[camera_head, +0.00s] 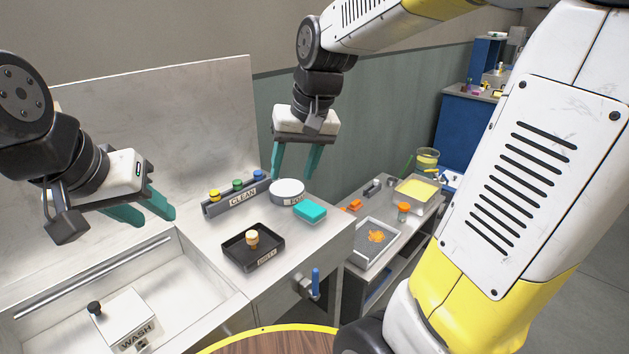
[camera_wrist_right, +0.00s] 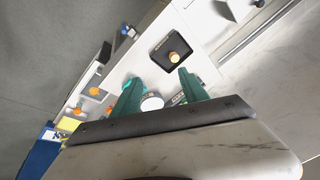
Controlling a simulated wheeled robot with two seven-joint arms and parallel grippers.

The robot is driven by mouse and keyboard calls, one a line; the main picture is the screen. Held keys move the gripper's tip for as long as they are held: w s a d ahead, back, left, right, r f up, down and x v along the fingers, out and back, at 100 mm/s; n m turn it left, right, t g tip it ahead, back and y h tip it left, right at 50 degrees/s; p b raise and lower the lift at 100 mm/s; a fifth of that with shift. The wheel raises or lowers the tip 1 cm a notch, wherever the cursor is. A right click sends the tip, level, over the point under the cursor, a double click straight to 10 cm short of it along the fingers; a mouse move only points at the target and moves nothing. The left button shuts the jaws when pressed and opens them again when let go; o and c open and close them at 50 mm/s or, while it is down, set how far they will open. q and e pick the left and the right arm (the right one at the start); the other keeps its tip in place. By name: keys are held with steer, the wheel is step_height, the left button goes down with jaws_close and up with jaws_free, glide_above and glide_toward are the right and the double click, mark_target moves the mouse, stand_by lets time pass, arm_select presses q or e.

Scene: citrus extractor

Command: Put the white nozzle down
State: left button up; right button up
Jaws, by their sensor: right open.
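A small pale cream-white nozzle (camera_head: 252,237) with a tan lower part stands in the black tray labelled DIRTY (camera_head: 237,259) on the counter. The nozzle also shows in the right wrist view (camera_wrist_right: 173,57), inside the tray, beyond the fingertips. My right gripper (camera_head: 296,174) is open and empty, fingers pointing down, above and behind the round white pad (camera_head: 287,187). It is apart from the nozzle and the tray. My left gripper (camera_head: 158,217) is open over the left side of the counter by the sink, with nothing visible between its fingers.
A grey rack labelled CLEAN (camera_head: 236,200) holds yellow, green and blue-topped nozzles. A teal sponge (camera_head: 310,210) lies beside the white pad. A WASH box (camera_head: 126,320) stands in the sink. A blue-handled valve (camera_head: 315,280) juts from the counter front. A lower side bench (camera_head: 353,284) holds trays.

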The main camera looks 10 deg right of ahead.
steer(key=s+d+r+t, duration=0.1)
steer(key=s+d+t, duration=0.2)
steer(key=s, duration=0.8)
steer(key=shift+s+d+r, duration=0.3)
steer(key=shift+s+d, duration=0.05)
steer(key=shift+d, duration=0.25)
